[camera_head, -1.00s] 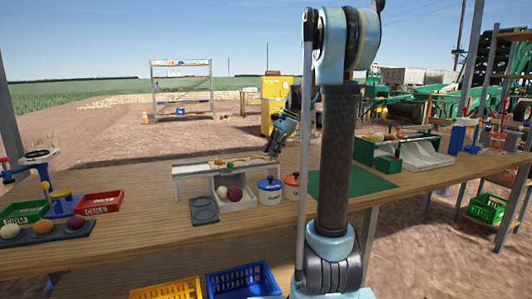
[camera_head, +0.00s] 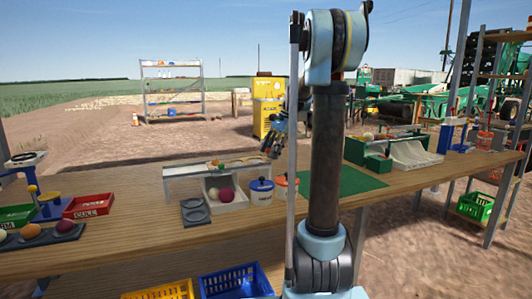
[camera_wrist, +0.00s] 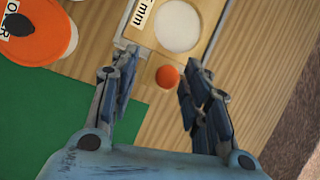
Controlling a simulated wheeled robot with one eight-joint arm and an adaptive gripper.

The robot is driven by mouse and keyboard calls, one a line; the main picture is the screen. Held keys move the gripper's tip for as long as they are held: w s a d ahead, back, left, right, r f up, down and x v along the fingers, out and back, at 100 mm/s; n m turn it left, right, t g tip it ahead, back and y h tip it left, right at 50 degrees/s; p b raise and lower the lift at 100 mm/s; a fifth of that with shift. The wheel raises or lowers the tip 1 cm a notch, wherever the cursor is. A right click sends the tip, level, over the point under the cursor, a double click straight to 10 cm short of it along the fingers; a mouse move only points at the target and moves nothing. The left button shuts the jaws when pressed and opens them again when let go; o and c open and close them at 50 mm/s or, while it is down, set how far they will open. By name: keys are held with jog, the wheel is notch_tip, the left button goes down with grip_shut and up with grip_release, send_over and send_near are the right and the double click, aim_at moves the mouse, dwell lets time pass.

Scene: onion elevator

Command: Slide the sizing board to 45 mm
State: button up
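The sizing board (camera_wrist: 200,50) is a tan strip with a large round hole, a label reading "mm", and an orange ball-shaped knob (camera_wrist: 168,76) at its near end. Its number is cut off in the wrist view. In the head view the board (camera_head: 232,163) lies small on top of a pale stand (camera_head: 180,172), its setting too small to read. My gripper (camera_wrist: 160,72) is open, with one finger on each side of the knob and a gap to both. I cannot tell its exact height over the knob. In the head view my gripper (camera_head: 271,148) is at the stand's right end.
A blue-lidded canister (camera_head: 261,185) and an orange-lidded canister (camera_head: 286,181) stand just right of the stand; the orange lid (camera_wrist: 35,32) is close to my gripper's left side. A green mat (camera_head: 345,181) lies farther right. Onions (camera_head: 227,195) sit in the bin below the stand.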

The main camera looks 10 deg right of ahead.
jog(key=shift+w+a, duration=0.1)
jog(key=shift+w+r, duration=0.15)
jog(key=shift+r, duration=0.2)
jog(key=shift+w+r, duration=0.1)
jog(key=shift+r, duration=2.65)
